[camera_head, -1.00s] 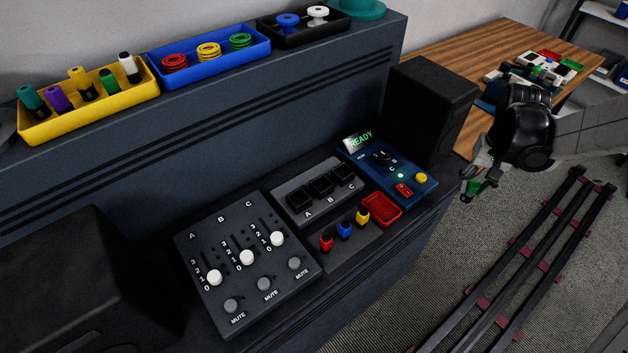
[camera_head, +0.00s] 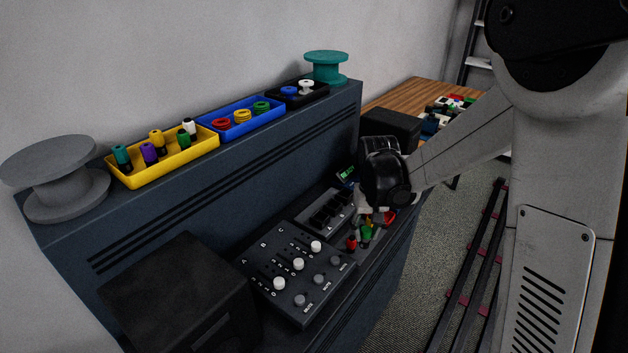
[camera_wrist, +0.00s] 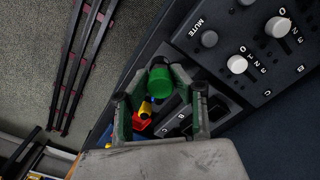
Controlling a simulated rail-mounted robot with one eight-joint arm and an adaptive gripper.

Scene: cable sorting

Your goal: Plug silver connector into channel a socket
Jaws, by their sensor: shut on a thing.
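I see no connector that is plainly silver. My gripper (camera_head: 367,222) is over the console, just above the strip of small connectors. In the wrist view, its fingers (camera_wrist: 160,94) are closed around a green cylindrical thing (camera_wrist: 178,77), which also shows below the gripper in the head view (camera_head: 366,234). The socket block (camera_head: 316,214) with letters A, B and C lies beside the gripper, partly hidden by it. A red connector (camera_head: 351,243) stands near the held thing. A yellow connector (camera_wrist: 145,107) shows between the fingers in the wrist view.
The mixer panel (camera_head: 262,268) with white slider knobs lies in front of the socket block. A dark box (camera_head: 180,300) stands at its left. Yellow (camera_head: 132,183), blue (camera_head: 225,134) and black (camera_head: 313,97) trays line the ledge.

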